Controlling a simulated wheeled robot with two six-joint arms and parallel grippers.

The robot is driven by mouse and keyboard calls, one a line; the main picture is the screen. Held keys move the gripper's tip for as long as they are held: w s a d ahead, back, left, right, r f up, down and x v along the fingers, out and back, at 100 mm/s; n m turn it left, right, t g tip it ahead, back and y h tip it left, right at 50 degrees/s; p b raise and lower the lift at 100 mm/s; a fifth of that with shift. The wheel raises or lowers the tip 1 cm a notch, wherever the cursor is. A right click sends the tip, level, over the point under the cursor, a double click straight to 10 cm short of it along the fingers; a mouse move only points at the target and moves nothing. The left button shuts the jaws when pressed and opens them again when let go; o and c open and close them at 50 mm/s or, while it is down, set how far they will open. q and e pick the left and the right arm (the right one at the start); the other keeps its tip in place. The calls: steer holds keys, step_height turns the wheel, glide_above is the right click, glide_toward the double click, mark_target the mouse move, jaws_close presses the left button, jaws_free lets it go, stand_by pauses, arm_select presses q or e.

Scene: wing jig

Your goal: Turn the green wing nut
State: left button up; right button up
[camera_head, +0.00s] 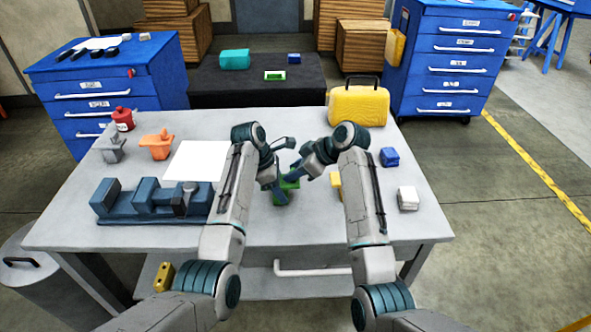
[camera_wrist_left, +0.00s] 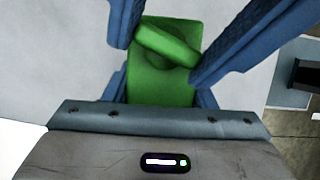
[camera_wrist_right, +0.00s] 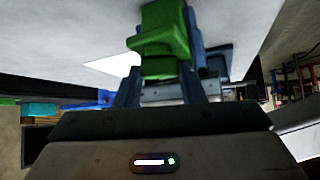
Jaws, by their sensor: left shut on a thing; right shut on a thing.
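The green wing nut (camera_wrist_left: 167,45) sits on top of a green block (camera_wrist_left: 160,88) in the left wrist view, its long wing lying at a slant. My left gripper (camera_head: 278,192) is shut on the wing nut, one finger at each end of the wing. In the head view the green block (camera_head: 291,186) is near the table's middle, partly hidden by my grippers. My right gripper (camera_head: 292,174) is shut on the green block, which shows between its fingers in the right wrist view (camera_wrist_right: 163,42). The wing nut is hard to make out in the head view.
A yellow case (camera_head: 357,105), a blue block (camera_head: 389,157) and a white block (camera_head: 408,199) stand right.

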steer(key=m+t+h, duration=0.1)
steer(key=m, duration=0.1)
steer(key=m+t, duration=0.2)
steer(key=shift+s+a+h, duration=0.15)
steer(key=shift+s+h, duration=0.05)
steer(key=shift+h, duration=0.2)
steer(key=o, duration=1)
